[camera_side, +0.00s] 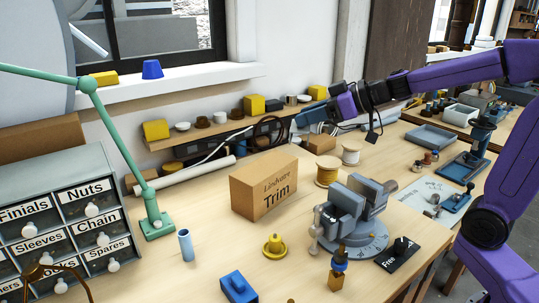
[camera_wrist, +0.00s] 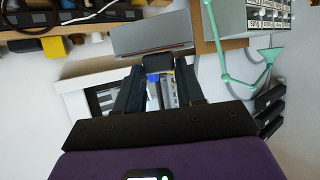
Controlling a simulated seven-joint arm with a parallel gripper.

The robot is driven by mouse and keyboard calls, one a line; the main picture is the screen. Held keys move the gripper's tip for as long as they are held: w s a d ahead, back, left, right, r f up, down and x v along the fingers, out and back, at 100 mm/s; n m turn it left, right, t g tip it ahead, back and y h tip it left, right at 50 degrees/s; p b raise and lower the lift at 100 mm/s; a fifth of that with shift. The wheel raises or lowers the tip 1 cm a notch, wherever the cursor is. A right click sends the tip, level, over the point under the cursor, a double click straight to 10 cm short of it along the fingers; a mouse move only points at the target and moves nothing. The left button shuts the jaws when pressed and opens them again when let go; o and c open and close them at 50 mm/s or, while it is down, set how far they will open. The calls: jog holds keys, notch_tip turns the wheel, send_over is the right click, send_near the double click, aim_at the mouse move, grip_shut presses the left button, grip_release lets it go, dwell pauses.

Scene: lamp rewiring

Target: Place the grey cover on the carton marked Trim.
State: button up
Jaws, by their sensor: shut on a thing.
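The carton marked Trim (camera_side: 262,187) stands closed-sided on the bench left of the vise, its label facing the camera. My gripper (camera_side: 330,107) is in the air behind and right of the carton, near the wall shelf. It is shut on the grey cover, which shows as a tilted blue-grey plate (camera_side: 311,115) at its tip. In the wrist view the cover (camera_wrist: 150,36) lies beyond my gripper (camera_wrist: 162,72), with a dark block-like part between the fingertips. The carton's top is seen only at a slant, and I cannot tell the carton in the wrist view.
A grey-blue vise (camera_side: 355,210) stands right of the carton. Thread spools (camera_side: 327,171) are behind it, and a yellow knobbed piece (camera_side: 273,246) is in front. A green lamp (camera_side: 153,205) and drawer cabinet (camera_side: 60,150) stand left. A cluttered shelf (camera_side: 205,133) runs along the wall.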

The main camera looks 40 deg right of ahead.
jog(key=w+f, duration=0.3)
jog(key=w, duration=0.1)
jog(key=w+a+f, duration=0.1)
jog(key=w+f, duration=0.2)
jog(key=w, duration=0.1)
jog(key=w+f, duration=0.3)
jog(key=w, duration=0.1)
jog(key=shift+a, duration=0.25)
jog(key=shift+f, duration=1.65)
jog(key=shift+f, duration=0.2)
jog(key=o, duration=1.1)
jog(key=shift+r, duration=0.1)
jog(key=shift+d+r, duration=0.1)
jog(key=shift+r, duration=0.1)
jog(key=v, duration=1.1)
jog(key=shift+s+d+r, duration=0.1)
jog(key=shift+s+d, duration=0.05)
jog(key=shift+s, duration=0.2)
